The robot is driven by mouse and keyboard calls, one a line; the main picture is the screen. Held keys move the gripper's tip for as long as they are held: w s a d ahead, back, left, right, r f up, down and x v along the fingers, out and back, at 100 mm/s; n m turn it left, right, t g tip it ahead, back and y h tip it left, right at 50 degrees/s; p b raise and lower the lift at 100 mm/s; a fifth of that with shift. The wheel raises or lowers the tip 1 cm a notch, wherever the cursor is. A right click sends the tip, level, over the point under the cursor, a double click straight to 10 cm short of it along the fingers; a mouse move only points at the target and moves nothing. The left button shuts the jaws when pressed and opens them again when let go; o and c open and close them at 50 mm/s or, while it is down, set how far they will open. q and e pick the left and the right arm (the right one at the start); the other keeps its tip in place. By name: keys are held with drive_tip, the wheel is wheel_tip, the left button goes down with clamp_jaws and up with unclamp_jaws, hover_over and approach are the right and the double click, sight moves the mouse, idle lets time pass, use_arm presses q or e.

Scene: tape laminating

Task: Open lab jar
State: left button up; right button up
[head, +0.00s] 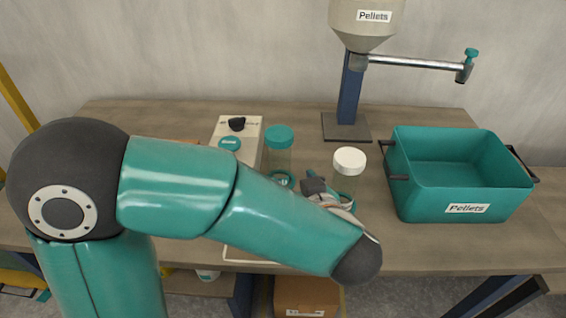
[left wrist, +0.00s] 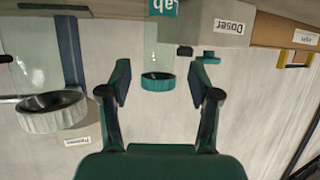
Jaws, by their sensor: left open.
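A clear jar (head: 279,160) with a teal lid (head: 279,136) stands upright on the table, left of a second clear jar with a white lid (head: 349,160). My left gripper (head: 318,190) is near the two jars, partly hidden behind my own forearm. In the left wrist view, which is upside down, the open fingers (left wrist: 160,88) point toward the teal lid (left wrist: 158,82). The lid appears in the gap between them, apparently apart from both. A teal label ending in "ab" (left wrist: 163,7) is partly cut off there. My right gripper is out of view.
A white box with a black knob (head: 237,124) stands left of the jars; the wrist view shows its "Doser" label (left wrist: 229,27). A Pellets hopper (head: 366,30) on a blue post stands behind. A teal Pellets bin (head: 460,190) is at the right.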

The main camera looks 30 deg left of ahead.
sight(283, 166)
use_arm(q)
drive_tip(key=b+x, duration=0.1)
drive_tip(key=x, duration=0.5)
drive_tip(key=shift+w+a+f, duration=0.15)
drive_tip(key=shift+w, duration=0.1)
drive_tip(key=b+x, duration=0.2)
drive_tip(key=x, duration=0.2)
drive_tip(key=shift+w+a, duration=0.1)
drive_tip(key=shift+a, duration=0.2)
drive_tip(key=shift+w+a+f, duration=0.1)
drive_tip(key=shift+w+a, duration=0.1)
drive_tip(key=shift+a, duration=0.05)
drive_tip(key=c, duration=1)
drive_tip(key=shift+o, duration=0.2)
wheel_tip(283, 166, up, 20)
drive_tip(key=p, duration=0.8)
